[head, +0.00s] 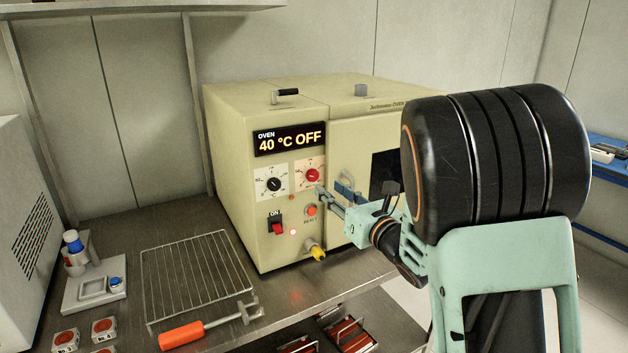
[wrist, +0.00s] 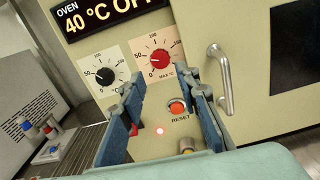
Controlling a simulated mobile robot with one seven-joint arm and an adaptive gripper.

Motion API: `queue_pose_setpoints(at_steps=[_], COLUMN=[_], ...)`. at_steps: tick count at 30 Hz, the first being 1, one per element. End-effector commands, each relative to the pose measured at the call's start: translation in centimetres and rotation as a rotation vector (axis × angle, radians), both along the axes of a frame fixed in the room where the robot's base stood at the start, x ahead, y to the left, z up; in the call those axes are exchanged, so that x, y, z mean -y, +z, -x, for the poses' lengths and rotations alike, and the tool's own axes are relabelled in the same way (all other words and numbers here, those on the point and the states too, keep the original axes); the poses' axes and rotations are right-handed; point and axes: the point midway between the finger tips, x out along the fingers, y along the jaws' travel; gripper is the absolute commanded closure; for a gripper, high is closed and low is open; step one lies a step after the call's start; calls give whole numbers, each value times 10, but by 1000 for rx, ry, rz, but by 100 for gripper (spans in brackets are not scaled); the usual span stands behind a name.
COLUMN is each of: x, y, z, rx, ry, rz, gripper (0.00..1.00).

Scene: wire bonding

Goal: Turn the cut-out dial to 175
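My gripper (head: 331,188) is in front of the oven, slightly below and right of the dial. In the wrist view my gripper (wrist: 163,80) is open, its two blue-grey fingers apart with nothing between the tips. No contact with the knob shows.
A black dial (wrist: 104,76) is left of the red one. The oven display (head: 290,139) reads 40 °C OFF. Below are a red ON switch (head: 277,227), the RESET button (wrist: 177,107) and a yellow-tipped fitting (head: 317,252). A door handle (wrist: 221,78) projects at right. A wire rack (head: 197,272) lies on the bench.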

Motion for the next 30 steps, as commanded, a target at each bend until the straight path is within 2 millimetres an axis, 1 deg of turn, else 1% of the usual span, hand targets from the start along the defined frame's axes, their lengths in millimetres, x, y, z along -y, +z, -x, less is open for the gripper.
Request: queue_pose_setpoints(at_steps=[1,6,12,16,24,30], x=[-7,-24,-37,-40,-41,-41], y=[1,1,0,0,0,0], z=[-9,-36,-55,-61,-61,-61], rx=[0,-1,-3,-1,-1,-1], ry=[2,1,-1,-2,-2,-2], rz=[3,2,2,0,0,0], gripper=[70,70,70,70,70,92])
